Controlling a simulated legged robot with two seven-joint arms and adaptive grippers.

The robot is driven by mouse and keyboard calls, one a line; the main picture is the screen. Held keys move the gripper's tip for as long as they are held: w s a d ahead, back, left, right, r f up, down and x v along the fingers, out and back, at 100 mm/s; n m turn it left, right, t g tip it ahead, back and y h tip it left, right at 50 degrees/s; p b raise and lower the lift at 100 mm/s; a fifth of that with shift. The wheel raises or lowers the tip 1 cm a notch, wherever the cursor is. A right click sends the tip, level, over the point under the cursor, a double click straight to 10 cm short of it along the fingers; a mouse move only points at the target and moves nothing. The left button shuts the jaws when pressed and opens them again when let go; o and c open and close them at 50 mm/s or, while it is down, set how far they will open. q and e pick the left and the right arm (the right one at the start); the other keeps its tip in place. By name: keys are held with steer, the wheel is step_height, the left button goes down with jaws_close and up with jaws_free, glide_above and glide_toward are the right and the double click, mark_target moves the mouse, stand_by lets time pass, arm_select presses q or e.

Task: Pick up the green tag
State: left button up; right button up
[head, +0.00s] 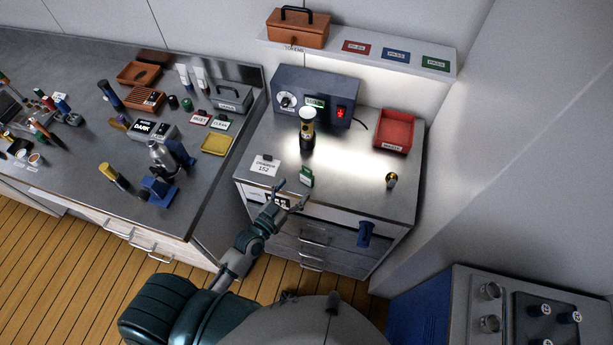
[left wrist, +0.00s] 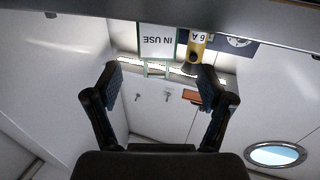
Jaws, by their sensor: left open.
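The small green tag (head: 306,176) stands near the front edge of the grey cabinet top, right of a white card. In the left wrist view a white tag with a green border, reading IN USE upside down (left wrist: 157,41), shows ahead of the fingers, between them in the picture. My left gripper (head: 289,195) is open just in front of and below the green tag, at the cabinet's front edge. Its two dark fingers (left wrist: 160,77) are spread wide with nothing between them. I see no contact with the tag. My right gripper is not in view.
A black and yellow flashlight (head: 307,135) stands behind the tag, before a blue-grey box (head: 318,97) with a dial and a lit red switch. A white card (head: 264,166) lies left, a small brass-topped item (head: 391,180) right. A red tray (head: 395,131) sits at the back right.

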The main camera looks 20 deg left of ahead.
mark_target(305, 177)
arm_select(q)
steer(key=shift+x, duration=0.8)
steer(key=shift+w, duration=0.4)
steer(key=x, duration=0.4)
steer(key=shift+s+d+p, duration=0.15)
steer(key=shift+d+p, duration=0.2)
steer(key=shift+w+d, duration=0.15)
steer(key=shift+w, duration=0.15)
steer(key=shift+a, duration=0.25)
steer(key=c, duration=1.1)
steer(key=shift+o, duration=0.2)
steer(key=shift+d, duration=0.1)
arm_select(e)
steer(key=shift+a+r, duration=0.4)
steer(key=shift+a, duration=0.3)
